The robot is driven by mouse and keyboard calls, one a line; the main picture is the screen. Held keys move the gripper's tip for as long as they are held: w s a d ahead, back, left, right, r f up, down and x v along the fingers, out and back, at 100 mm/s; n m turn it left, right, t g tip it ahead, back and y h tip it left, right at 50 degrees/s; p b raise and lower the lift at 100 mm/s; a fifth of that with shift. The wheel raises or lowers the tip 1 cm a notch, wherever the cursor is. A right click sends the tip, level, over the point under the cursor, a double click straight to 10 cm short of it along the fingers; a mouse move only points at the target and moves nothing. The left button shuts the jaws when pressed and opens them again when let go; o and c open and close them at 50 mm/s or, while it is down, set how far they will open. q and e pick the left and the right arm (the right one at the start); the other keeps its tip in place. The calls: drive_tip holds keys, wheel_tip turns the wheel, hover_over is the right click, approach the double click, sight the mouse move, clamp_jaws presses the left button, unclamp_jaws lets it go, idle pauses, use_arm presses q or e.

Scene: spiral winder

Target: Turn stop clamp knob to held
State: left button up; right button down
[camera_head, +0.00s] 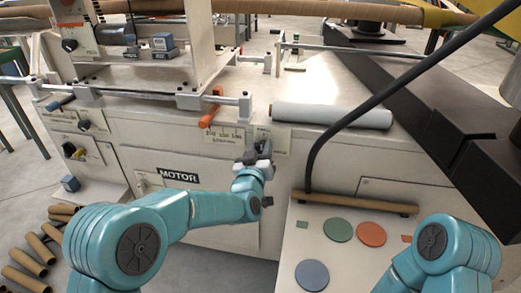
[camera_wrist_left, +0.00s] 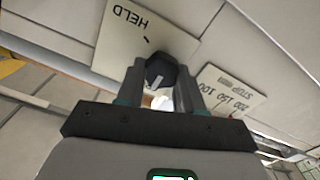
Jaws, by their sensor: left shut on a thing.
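The stop clamp knob (camera_wrist_left: 160,72) is a dark round knob with a pale mark on its face, on a cream plate (camera_wrist_left: 128,32) lettered HELD, which appears upside down in the left wrist view. A short black tick on the plate lies beside the knob. My left gripper (camera_wrist_left: 163,92) is shut on the knob, with one finger on each side of it.
A stop scale plate (camera_wrist_left: 228,92) is next to the knob plate. Above are an orange handle (camera_head: 211,113) on a rail and a grey roll (camera_head: 333,116) on the bench. A board with coloured discs (camera_head: 338,230) and a cardboard tube (camera_head: 355,203) lies to the right.

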use_arm(q)
drive_tip(key=m, duration=0.5)
drive_tip(key=shift+d, duration=0.1)
drive_tip(key=m+p, duration=0.1)
drive_tip(key=m, duration=0.5)
drive_tip(key=m+p, duration=0.1)
drive_tip(key=m, duration=0.5)
drive_tip(key=m+p, duration=0.1)
drive_tip(key=m, duration=0.5)
drive_tip(key=shift+s+d+f+m+p, duration=0.1)
drive_tip(key=shift+d+f+m+p, duration=0.1)
drive_tip(key=shift+f+m+p, duration=0.2)
idle(0.4)
drive_tip(key=o, duration=1)
drive_tip(key=shift+o, duration=0.2)
